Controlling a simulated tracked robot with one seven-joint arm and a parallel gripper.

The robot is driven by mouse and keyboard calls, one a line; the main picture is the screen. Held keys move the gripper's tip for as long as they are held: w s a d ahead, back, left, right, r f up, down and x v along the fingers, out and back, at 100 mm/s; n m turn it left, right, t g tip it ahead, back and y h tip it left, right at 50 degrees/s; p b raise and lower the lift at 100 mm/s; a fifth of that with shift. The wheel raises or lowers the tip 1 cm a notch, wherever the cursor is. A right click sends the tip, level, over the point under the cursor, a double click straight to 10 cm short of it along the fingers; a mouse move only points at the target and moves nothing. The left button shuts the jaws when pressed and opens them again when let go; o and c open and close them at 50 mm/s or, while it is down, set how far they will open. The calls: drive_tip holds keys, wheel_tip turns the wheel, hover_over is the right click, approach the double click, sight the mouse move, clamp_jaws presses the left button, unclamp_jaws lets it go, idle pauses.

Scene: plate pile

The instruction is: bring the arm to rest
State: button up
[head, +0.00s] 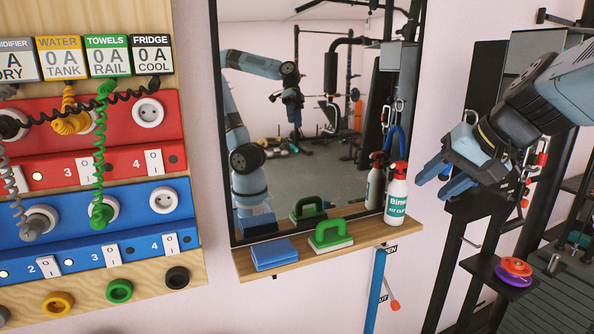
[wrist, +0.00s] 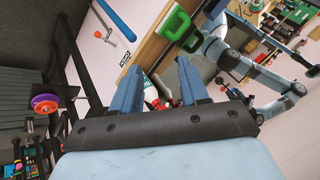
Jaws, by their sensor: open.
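My gripper (head: 446,183) hangs in the air at the right of the head view, in front of the wall and to the right of the spray bottle (head: 396,194). Its two blue fingers are apart with nothing between them. In the wrist view my gripper (wrist: 158,92) also shows open and empty, with the white bottle visible beyond the fingers. My arm reaches in from the upper right of the head view. The mirror (head: 300,40) reflects my arm.
A wooden shelf (head: 310,259) under the mirror holds a blue sponge (head: 274,254), a green-handled brush (head: 331,234) and the bottle. A socket panel (head: 100,185) is at left. A black stand (head: 505,270) with orange and purple discs (head: 514,271) is at right.

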drive_tip(key=s+a+f+n+h, duration=0.2)
drive_tip(key=s+f+n+h, duration=0.1)
drive_tip(key=s, duration=0.4)
drive_tip(key=shift+s+f+g+h, duration=0.15)
drive_tip(key=shift+f+g+h, duration=0.15)
drive_tip(key=shift+f+h, duration=0.6)
drive_tip(key=shift+f, duration=0.2)
drive_tip(key=shift+s, duration=0.1)
idle(1.2)
